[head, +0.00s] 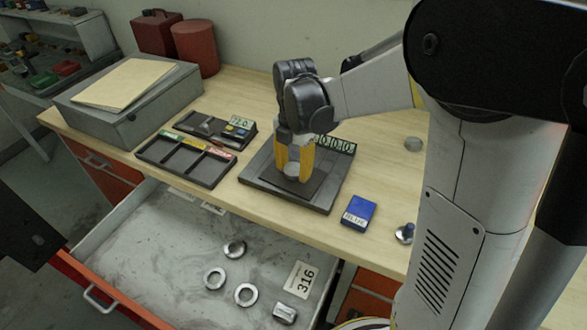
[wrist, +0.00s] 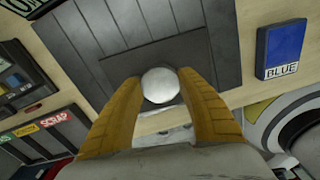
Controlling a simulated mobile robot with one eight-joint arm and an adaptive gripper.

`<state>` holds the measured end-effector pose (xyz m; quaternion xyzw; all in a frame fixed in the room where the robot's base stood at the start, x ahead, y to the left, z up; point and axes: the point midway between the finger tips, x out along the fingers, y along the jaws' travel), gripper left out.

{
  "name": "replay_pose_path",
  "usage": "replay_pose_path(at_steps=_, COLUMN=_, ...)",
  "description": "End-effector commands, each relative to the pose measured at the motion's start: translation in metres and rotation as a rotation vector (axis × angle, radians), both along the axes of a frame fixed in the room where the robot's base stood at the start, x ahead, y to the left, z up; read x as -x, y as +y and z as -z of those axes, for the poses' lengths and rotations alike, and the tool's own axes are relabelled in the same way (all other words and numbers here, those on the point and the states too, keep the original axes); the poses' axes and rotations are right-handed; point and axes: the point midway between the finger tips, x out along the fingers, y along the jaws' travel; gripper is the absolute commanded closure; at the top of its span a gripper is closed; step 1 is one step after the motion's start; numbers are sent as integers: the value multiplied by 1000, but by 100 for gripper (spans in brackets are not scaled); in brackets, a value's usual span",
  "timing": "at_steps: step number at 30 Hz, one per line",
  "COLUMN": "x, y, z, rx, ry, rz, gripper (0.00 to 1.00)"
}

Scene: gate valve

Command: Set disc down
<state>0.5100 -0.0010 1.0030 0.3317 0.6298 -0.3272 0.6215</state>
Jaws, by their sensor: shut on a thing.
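My gripper (head: 293,168) points down over the dark flat plate (head: 318,200) on the bench, its two yellow fingers shut on a pale round disc (wrist: 160,86). The disc also shows between the fingertips in the head view (head: 292,172). In the wrist view the disc lies between the fingers (wrist: 161,100), near the front edge of a darker square pad (wrist: 180,58) on the plate. I cannot tell whether the disc touches the pad.
A black tray (head: 180,168) with labelled compartments, one reading SCRAP, lies left of the plate. A blue box (head: 359,212) marked BLUE stands right. Below, an open drawer (head: 170,250) holds several metal rings and a 316 card (head: 302,279). A grey case (head: 130,105) stands at back left.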

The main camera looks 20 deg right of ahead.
Motion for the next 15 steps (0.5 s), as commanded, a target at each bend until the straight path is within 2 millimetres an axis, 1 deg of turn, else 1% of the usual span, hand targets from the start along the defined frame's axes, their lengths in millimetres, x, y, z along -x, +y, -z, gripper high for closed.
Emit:
replay_pose_path(at_steps=3, x=0, y=0, z=4, rx=0, ry=0, rz=0, gripper=97)
replay_pose_path(at_steps=4, x=0, y=0, z=4, rx=0, ry=0, rz=0, gripper=53)
replay_pose_path(at_steps=6, x=0, y=0, z=3, rx=0, ry=0, rz=0, gripper=36)
replay_pose_path(at_steps=15, x=0, y=0, z=2, rx=0, ry=0, rz=0, gripper=36)
